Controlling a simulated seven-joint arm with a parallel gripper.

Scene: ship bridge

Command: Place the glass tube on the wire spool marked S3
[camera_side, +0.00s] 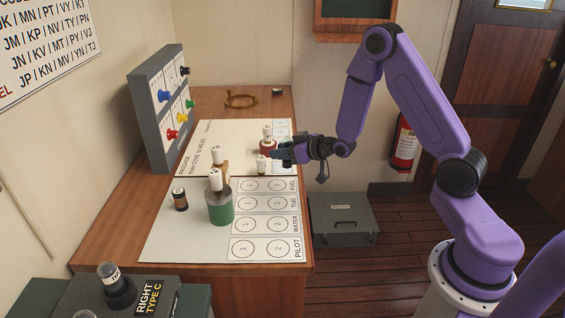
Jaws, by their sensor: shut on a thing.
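My gripper (275,154) is at the far right part of the white chart, with its jaws closed at a red spool-like piece (267,147) with a white top. The fingertips are small here, and the exact grip is partly hidden. A small pale cylinder (261,165) stands just in front of the red piece. A green and grey cylinder (220,207) with a white top stands mid-chart, with a tan piece (220,171) behind it. A small dark and copper-coloured cylinder (180,201) stands to the left. I cannot read an S3 mark or tell which piece is the glass tube.
A grey panel (149,118) with coloured knobs stands at the table's left. A brass ring-like object (240,100) lies behind the chart. A dark stand (118,294) with a capped clear piece (108,277) is at lower left. The chart's printed circles (265,248) are clear.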

